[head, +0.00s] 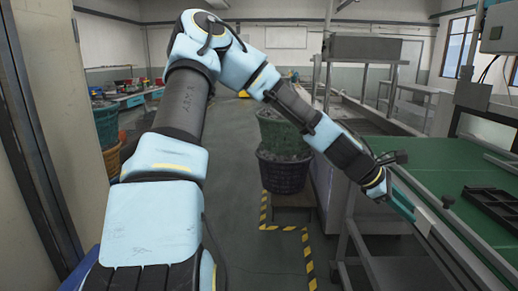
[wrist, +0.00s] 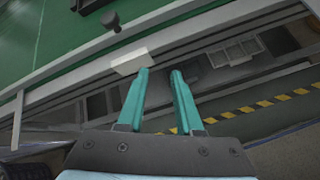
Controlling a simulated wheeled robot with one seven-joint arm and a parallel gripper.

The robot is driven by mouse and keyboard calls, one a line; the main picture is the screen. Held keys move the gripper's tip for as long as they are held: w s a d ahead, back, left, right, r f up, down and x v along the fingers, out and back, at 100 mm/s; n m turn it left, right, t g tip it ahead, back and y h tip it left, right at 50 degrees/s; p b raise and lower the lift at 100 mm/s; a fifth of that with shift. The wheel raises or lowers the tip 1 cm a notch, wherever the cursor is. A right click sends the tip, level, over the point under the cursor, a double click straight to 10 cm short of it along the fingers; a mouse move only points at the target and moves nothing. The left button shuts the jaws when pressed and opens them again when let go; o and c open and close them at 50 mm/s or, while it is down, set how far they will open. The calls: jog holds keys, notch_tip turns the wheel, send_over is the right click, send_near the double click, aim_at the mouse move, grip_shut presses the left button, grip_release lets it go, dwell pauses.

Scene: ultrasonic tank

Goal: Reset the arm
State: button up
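My arm rises in the middle of the head view, bends at the top and reaches down to the right. My gripper (head: 408,212) is at its end, beside the metal edge rail of the green table. In the wrist view my gripper (wrist: 160,72) shows two teal fingers held apart, with nothing between them. A small pale block (wrist: 129,61) on the rail shows just past the left fingertip; I cannot tell if they touch.
The green-topped table (head: 440,165) with a black tray (head: 494,206) is at the right. A dark basket (head: 283,172) stands behind the arm. Yellow-black floor tape (wrist: 262,104) runs by the table. A doorway wall (head: 82,100) is close on the left. The middle aisle floor is clear.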

jog(key=w+a+f+m+t+y+b, duration=0.1)
jog(key=a+f+m+y+b, duration=0.15)
jog(key=a+f, duration=0.45)
jog(key=w+a+f+m+y+b, duration=0.1)
jog(key=a+f+m+y, duration=0.25)
jog(key=a, duration=0.65)
jog(key=s+a+r+m+y+b, duration=0.1)
jog(key=a+m, duration=0.1)
jog(key=a, duration=0.6)
jog(key=s+a+m+t+y+b, duration=0.1)
jog(key=a+m, duration=0.1)
jog(key=a, duration=0.6)
jog(key=s+a+r+m+y+b, duration=0.1)
jog(key=a+m+y+b, duration=0.1)
jog(key=a, duration=0.7)
jog(key=shift+s+r+m, duration=0.15)
jog(key=shift+r+m, duration=0.2)
jog(key=shift+m, duration=0.15)
